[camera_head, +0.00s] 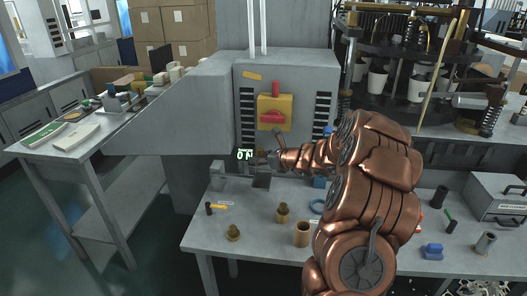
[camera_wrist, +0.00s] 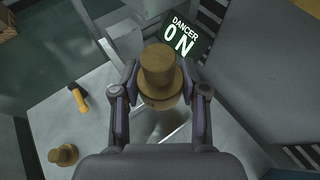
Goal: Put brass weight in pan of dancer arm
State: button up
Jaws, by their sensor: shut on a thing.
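A brass weight (camera_wrist: 160,68), a stepped cylinder with a narrower top, is between the two fingers of my gripper (camera_wrist: 160,88) in the wrist view. The fingers are shut on its sides and it is held above the table. In the head view my gripper (camera_head: 271,157) is at the back of the table, beside the lit display (camera_head: 244,155). This display reads DANCER ON in the wrist view (camera_wrist: 184,36), just beyond the weight. I cannot make out the pan of the dancer arm; the weight and gripper may hide it.
Two more brass weights (camera_head: 283,213) (camera_head: 233,232) stand on the table (camera_head: 265,251), near a brass cup-like cylinder (camera_head: 302,234). A dark and orange tool (camera_head: 214,207) lies at left. The grey machine housing (camera_head: 210,110) rises close behind my gripper.

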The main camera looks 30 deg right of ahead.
aim_at(256, 172)
jog(key=shift+w+d+p, duration=0.15)
jog(key=shift+d+p, duration=0.25)
jog(key=shift+d, duration=0.4)
jog(key=shift+f+b, duration=1.3)
jog(key=shift+f, duration=0.95)
jog(key=shift+f+b, duration=0.45)
jog(key=shift+f, duration=0.95)
dwell(1.3)
dwell(0.5)
